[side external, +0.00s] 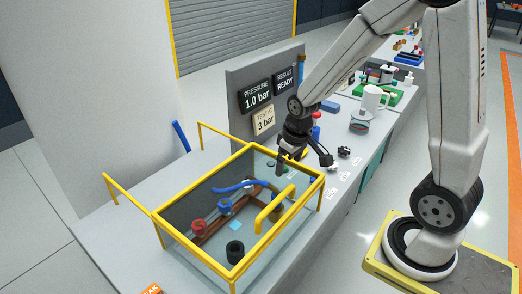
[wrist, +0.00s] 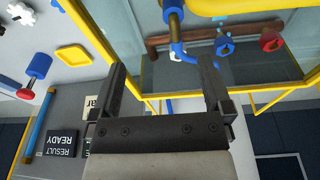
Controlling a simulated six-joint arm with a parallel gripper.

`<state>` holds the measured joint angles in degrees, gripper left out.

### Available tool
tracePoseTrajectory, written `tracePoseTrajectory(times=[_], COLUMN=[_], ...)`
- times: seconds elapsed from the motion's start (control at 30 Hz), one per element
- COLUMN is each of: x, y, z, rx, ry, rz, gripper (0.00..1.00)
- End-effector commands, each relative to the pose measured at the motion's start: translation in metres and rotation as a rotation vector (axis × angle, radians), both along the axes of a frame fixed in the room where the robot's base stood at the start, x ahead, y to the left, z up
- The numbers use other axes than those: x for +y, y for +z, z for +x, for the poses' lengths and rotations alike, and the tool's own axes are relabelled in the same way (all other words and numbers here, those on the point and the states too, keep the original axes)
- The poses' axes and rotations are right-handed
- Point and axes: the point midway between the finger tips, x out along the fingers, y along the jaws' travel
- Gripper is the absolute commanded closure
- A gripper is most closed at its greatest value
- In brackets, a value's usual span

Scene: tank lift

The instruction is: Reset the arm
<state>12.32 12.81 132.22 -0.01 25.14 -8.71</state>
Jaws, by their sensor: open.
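My gripper (side external: 305,158) is open and empty, above the bench at the right rear corner of the tank. In the wrist view its two dark fingers (wrist: 160,85) stand wide apart with nothing between them. The glass tank (side external: 240,268) has a yellow frame and sits below and to the left of my gripper. Inside it are a brown pipe frame (side external: 205,233), a red fitting (side external: 200,228), a blue fitting (side external: 225,206), a black cylinder (side external: 235,251) and a blue hose (side external: 232,187). A yellow hooked handle (side external: 272,208) rises at the tank's right side.
A grey panel behind my gripper carries a pressure display (side external: 257,95) reading 1.0 bar and a result display (side external: 286,81) reading READY. Small black and white parts (side external: 343,152) lie right of my gripper.

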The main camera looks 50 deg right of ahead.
Motion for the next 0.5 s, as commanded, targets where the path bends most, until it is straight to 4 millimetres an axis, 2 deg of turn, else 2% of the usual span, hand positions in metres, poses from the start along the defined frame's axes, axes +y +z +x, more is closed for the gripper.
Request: tracePoseTrajectory(times=[0.03, 0.2, 0.33, 0.5], x=[0.016, 0.052, 0.067, 0.075], y=[0.004, 0.009, 0.01, 0.01], z=[-0.008, -0.036, -0.051, -0.059], rx=[-0.013, -0.042, -0.056, -0.063], ry=[0.018, 0.047, 0.06, 0.066], rz=[0.001, 0.013, 0.02, 0.024], gripper=[0.0, 0.0, 0.0, 0.0])
